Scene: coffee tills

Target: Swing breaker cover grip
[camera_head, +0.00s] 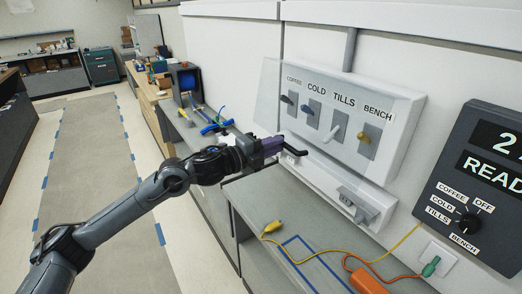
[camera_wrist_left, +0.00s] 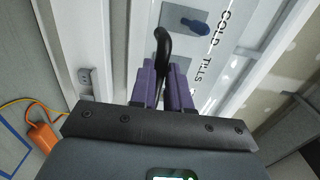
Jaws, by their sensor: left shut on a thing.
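A white breaker box (camera_head: 407,112) on the wall has several levers labelled COFFEE, COLD, TILLS and BENCH. A clear cover (camera_head: 269,88) shows at its left side; how far it stands from the box is hard to tell. The black cover grip (camera_head: 294,150) is at the lower left of the box. My left gripper (camera_head: 274,146), with purple fingers, is shut on this grip. In the left wrist view the curved grip (camera_wrist_left: 163,42) rises from between the fingers (camera_wrist_left: 164,75). The blue COLD lever (camera_wrist_left: 194,26) shows beyond. My right gripper is not in view.
A grey bench (camera_head: 258,205) below holds a yellow cable and an orange block (camera_head: 367,282). A dark display with a selector knob (camera_head: 467,222) hangs at right. A white strip with a grey latch (camera_head: 357,205) runs under the box. The floor at left is clear.

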